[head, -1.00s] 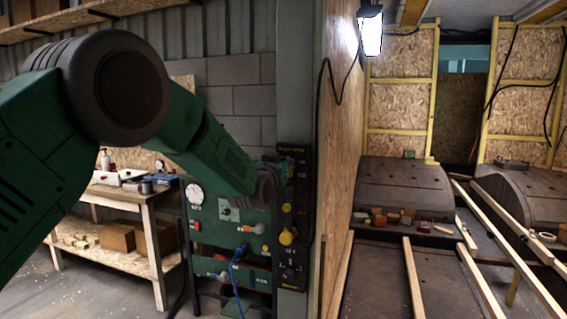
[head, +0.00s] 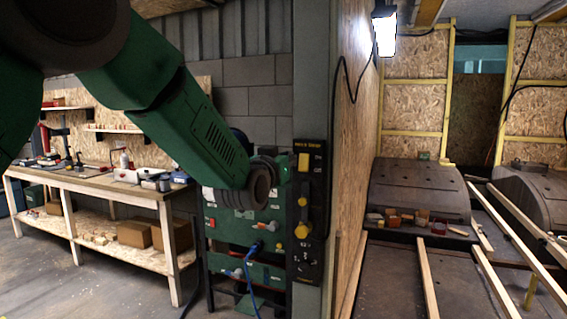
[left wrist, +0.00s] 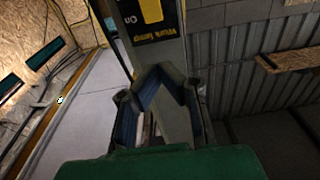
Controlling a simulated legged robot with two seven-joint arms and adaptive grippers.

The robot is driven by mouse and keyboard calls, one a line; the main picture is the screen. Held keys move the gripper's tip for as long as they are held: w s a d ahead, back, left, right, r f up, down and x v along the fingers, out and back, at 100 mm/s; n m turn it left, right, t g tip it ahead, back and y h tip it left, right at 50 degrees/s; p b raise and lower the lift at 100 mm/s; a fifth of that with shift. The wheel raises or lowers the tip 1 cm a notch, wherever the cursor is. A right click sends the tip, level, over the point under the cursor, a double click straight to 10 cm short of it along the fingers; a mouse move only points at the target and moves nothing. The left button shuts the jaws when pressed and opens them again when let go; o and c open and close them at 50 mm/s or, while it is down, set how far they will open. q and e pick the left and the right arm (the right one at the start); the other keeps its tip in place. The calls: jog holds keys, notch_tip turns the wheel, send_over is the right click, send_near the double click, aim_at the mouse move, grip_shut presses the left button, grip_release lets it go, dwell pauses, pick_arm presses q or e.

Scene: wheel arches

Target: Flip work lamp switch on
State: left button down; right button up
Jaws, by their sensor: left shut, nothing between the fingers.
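The black switch panel (head: 312,190) is mounted on the grey pillar, with a work lamp label at its top. Its yellow switch (head: 304,160) sits beside On and Off marks. The work lamp (head: 385,33) at the top of the right-hand bay glows bright white. My left gripper (head: 284,167) is just left of the panel, mostly hidden behind its wrist. In the left wrist view, the shut, empty gripper (left wrist: 165,76) points toward the upside-down panel (left wrist: 165,26), and the yellow switch (left wrist: 151,10) is at the top edge. Contact cannot be told. My right gripper is out of view.
A yellow knob (head: 302,230) is lower on the panel. A green cabinet (head: 225,225) with a blue cable stands left of the pillar. A workbench (head: 110,186) is farther left. Wheel arches (head: 420,188) and loose timber battens (head: 428,275) fill the right bay.

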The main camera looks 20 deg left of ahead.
pick_arm(q)
jog(key=shift+s+r, duration=0.2)
jog(key=shift+s, duration=0.4)
jog(key=shift+s+r, duration=0.15)
jog(key=shift+s, duration=0.45)
jog(key=shift+s, duration=0.1)
